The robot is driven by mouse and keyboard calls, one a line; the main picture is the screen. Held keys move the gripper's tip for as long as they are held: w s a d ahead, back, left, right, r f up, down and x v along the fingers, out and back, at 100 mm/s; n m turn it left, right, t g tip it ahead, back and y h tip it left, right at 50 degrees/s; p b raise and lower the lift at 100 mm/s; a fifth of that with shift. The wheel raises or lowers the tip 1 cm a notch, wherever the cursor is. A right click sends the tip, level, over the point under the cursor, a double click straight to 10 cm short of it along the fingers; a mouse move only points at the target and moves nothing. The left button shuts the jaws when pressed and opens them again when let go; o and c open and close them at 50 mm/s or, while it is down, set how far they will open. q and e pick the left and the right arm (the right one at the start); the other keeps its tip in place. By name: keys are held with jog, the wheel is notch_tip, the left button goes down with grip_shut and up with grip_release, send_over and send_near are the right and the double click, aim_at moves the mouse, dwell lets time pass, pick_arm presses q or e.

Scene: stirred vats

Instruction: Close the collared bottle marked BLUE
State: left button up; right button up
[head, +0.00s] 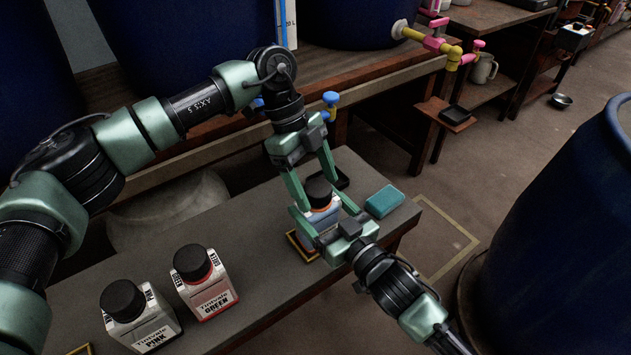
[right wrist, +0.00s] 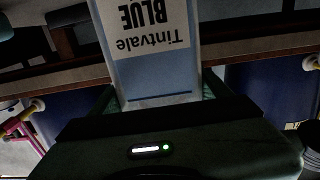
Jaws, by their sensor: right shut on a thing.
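The bottle marked BLUE (head: 321,217) stands on the grey bench, with a black cap (head: 318,190) at its top and an orange band just below the cap. I cannot tell whether the cap is fully seated. In the right wrist view the bottle's BLUE label (right wrist: 150,25) appears upside down and close. My right gripper (head: 322,222) is shut on the bottle's body from the lower right. My left gripper (head: 317,190) points down from above, its two fingers apart on either side of the cap; contact with the cap is unclear.
Bottles marked PINK (head: 146,328) and GREEN (head: 210,296), both black-capped, stand on the bench to the left. A large blue vat (head: 560,220) stands at right.

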pick_arm(q)
jog(key=shift+r, duration=0.1)
jog(key=v, duration=1.2)
pick_arm(e)
jog(key=o, duration=2.1)
jog(key=p+v, duration=0.2)
jog(key=v, duration=0.5)
jog(key=shift+s+d, duration=0.25)
jog(key=shift+s, duration=0.05)
pick_arm(q)
jog(key=shift+r, duration=0.85)
